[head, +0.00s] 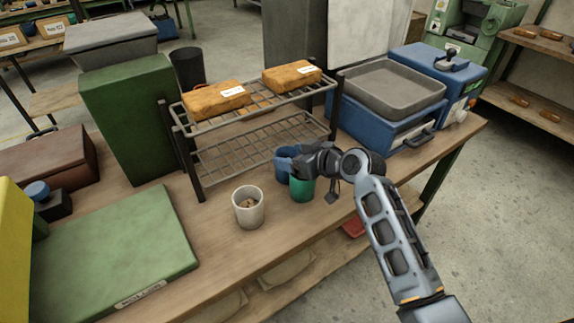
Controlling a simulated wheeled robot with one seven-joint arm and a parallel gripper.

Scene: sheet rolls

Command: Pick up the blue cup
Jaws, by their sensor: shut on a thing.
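The blue cup (285,167) stands on the wooden workbench, just in front of the wire rack and partly hidden behind my gripper. My gripper (293,162) reaches in from the right and is shut on the blue cup near its upper part. The fingertips are small and partly hidden. I cannot tell whether the cup's base touches the bench. A green cup (302,188) is just below my gripper, close in front and to the right of the blue cup.
A white cup (248,209) with brown contents stands to the left. The wire rack (236,157) holds two orange-brown blocks behind. A blue machine (383,125) with a grey tray stands right. A green board (120,240) lies left. The bench front is clear.

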